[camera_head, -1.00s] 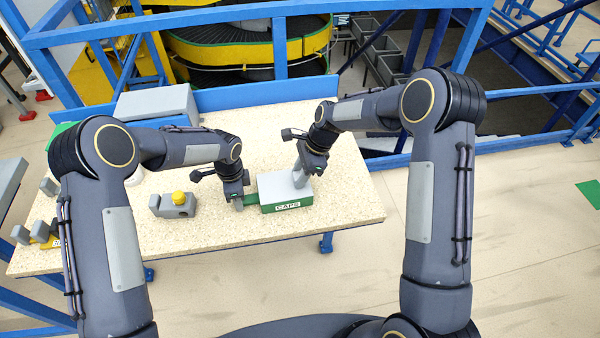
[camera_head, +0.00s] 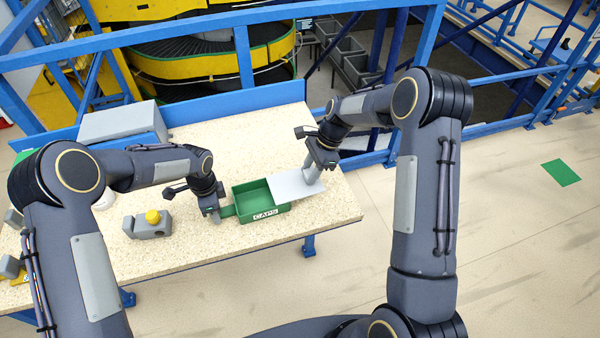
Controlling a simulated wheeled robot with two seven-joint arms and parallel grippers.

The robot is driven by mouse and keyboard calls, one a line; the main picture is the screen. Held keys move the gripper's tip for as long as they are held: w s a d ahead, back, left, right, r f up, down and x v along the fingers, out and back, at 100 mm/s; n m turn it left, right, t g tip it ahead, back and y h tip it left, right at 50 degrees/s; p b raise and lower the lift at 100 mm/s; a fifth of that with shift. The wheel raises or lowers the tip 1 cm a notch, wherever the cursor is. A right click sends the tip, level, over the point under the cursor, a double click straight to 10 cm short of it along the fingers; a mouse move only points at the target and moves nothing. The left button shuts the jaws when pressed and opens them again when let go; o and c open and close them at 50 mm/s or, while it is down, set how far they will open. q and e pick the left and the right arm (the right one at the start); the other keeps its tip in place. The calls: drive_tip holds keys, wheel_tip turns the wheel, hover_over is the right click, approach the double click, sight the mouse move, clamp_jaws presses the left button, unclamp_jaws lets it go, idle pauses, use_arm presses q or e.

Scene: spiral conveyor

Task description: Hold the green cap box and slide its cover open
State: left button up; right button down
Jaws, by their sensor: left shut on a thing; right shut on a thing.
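The green cap box (camera_head: 266,216), labelled CAPS, sits on the speckled table. Its open top shows a green inside; I see no contents at this size. The grey cover (camera_head: 297,189) is slid to the right and overhangs the box's right side, still close to its right end. My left gripper (camera_head: 217,216) is shut on the green tab at the box's left side. My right gripper (camera_head: 313,180) is shut on the raised grip of the cover. The fingertips are partly hidden by the gripper bodies.
A grey block with a yellow knob (camera_head: 153,217) stands left of the box. A grey-and-blue case (camera_head: 124,124) lies at the table's back left. The table top (camera_head: 200,252) is bare in front of the box. A blue rail (camera_head: 215,100) runs behind.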

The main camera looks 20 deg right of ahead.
use_arm(q)
drive_tip(key=shift+a+f, duration=0.15)
use_arm(e)
drive_tip(key=shift+d, duration=0.2)
drive_tip(key=c, duration=1)
unclamp_jaws()
drive_tip(key=shift+o, duration=0.2)
drive_tip(key=v, duration=1.2)
use_arm(q)
drive_tip(key=o, duration=1.4)
